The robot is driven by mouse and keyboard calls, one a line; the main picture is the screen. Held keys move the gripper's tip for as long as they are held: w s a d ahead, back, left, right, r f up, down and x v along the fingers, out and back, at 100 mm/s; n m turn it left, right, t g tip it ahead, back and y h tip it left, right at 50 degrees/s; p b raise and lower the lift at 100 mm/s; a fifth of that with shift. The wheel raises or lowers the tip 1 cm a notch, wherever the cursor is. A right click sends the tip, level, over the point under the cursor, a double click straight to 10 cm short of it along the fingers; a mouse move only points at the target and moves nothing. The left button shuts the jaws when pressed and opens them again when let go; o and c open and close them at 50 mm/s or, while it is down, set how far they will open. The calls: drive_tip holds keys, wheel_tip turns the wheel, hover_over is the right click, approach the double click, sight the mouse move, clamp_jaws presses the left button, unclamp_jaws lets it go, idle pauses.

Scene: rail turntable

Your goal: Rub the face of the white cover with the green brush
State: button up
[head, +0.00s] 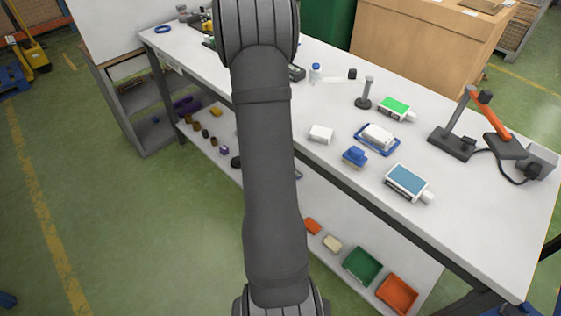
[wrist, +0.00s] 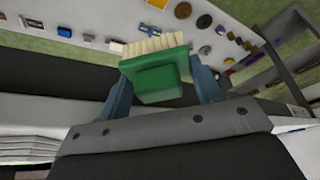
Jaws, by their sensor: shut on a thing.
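My gripper (wrist: 163,88) is shut on a green brush (wrist: 155,72) in the wrist view. The brush's green block lies between the two blue-grey fingers, and its pale bristles point away from the gripper. In the head view my arm hides the gripper and the brush. A white block-like piece (head: 320,133) lies on the bench, and another white piece (head: 379,135) sits in a blue tray (head: 363,145). I cannot tell which of them is the white cover. The brush is not seen touching either piece.
On the white bench (head: 455,200) are a blue brush (head: 355,156), a teal-faced box (head: 407,182), a green-faced box (head: 395,108), a dark post stand (head: 365,92) and an orange-armed device (head: 487,115). A lower shelf holds green and orange bins (head: 397,294). The bench's front right is clear.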

drive_tip(key=w+a+r+m, duration=0.2)
drive_tip(key=w+a+r, duration=0.5)
drive_tip(key=w+r, duration=0.4)
drive_tip(key=w+d+r+m+h, duration=0.1)
drive_tip(key=w+d+r+m, duration=0.1)
drive_tip(key=w+d+r, duration=0.7)
drive_tip(key=w+d+r+m+h, duration=0.15)
drive_tip(key=w+d+r, duration=0.35)
drive_tip(key=d+r, duration=0.65)
drive_tip(key=s+d+m+g, duration=0.1)
drive_tip(key=d+m, duration=0.1)
drive_tip(key=d, duration=1.2)
drive_tip(key=s+d+f, duration=0.3)
drive_tip(key=d+f, duration=0.2)
drive_tip(key=d, duration=0.1)
drive_tip(key=s+d+f, duration=0.3)
drive_tip(key=d+f, duration=0.2)
drive_tip(key=d, duration=0.1)
drive_tip(key=s+d+f, duration=0.3)
drive_tip(key=d+f, duration=0.2)
drive_tip(key=d, duration=0.1)
drive_tip(key=shift+s+d, duration=0.35)
drive_tip(key=shift+s+d+f, duration=0.2)
drive_tip(key=shift+s+d, duration=0.05)
drive_tip(key=shift+d, duration=0.05)
